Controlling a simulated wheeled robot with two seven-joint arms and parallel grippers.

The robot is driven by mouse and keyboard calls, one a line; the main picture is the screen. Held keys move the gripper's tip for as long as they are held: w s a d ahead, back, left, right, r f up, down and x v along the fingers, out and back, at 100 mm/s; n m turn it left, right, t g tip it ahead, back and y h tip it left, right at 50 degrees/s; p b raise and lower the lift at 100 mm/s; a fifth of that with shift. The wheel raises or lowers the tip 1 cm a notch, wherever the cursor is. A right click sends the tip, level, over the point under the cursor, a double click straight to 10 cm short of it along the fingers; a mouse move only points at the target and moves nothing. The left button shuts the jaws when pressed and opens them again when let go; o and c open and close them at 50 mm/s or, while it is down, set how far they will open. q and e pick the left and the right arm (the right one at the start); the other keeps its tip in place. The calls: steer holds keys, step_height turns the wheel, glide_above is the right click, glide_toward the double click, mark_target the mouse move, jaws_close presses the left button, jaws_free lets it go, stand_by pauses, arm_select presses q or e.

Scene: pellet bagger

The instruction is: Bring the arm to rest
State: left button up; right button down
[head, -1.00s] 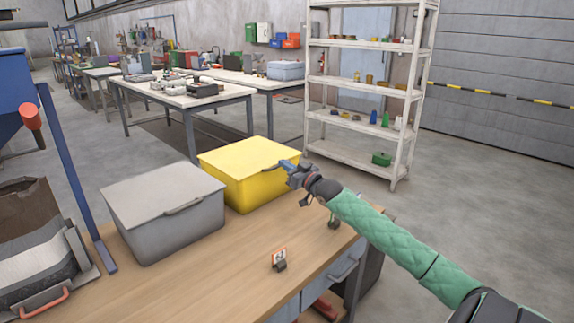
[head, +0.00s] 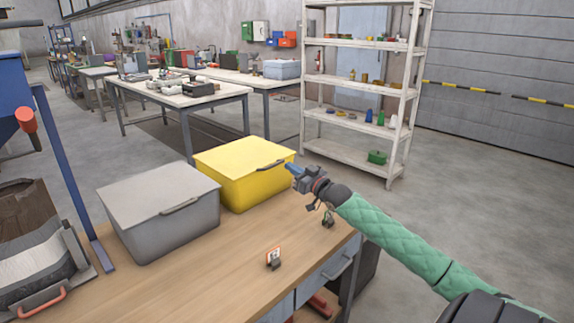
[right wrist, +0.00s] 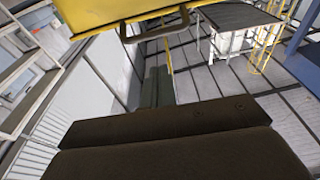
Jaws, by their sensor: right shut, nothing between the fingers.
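My right arm, in a green quilted sleeve, comes in from the right in the head view. Its gripper (head: 290,167) is shut and empty, just right of the yellow bin's handle and apart from it as far as I can tell. The yellow bin (head: 232,190) stands lidded on the wooden workbench, its dark handle (head: 271,164) facing right. In the right wrist view the yellow bin (right wrist: 90,12) and its handle show at the top, beyond the dark gripper body. My left gripper is not in view.
A grey lidded bin (head: 150,225) stands left of the yellow one on the workbench (head: 205,272). A small sign holder (head: 274,258) stands near the bench's front edge. A white shelf rack (head: 345,155) stands behind. Blue machine framing (head: 72,175) is at left.

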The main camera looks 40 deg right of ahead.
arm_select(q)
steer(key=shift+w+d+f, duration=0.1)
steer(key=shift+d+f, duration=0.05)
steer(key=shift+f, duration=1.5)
arm_select(e)
steer(key=shift+s+d+f, duration=0.1)
steer(key=shift+s+f, duration=0.45)
steer(key=shift+s, duration=0.35)
steer(key=shift+s+d+f, duration=0.1)
steer(key=shift+s+f, duration=0.4)
steer(key=shift+s, duration=0.35)
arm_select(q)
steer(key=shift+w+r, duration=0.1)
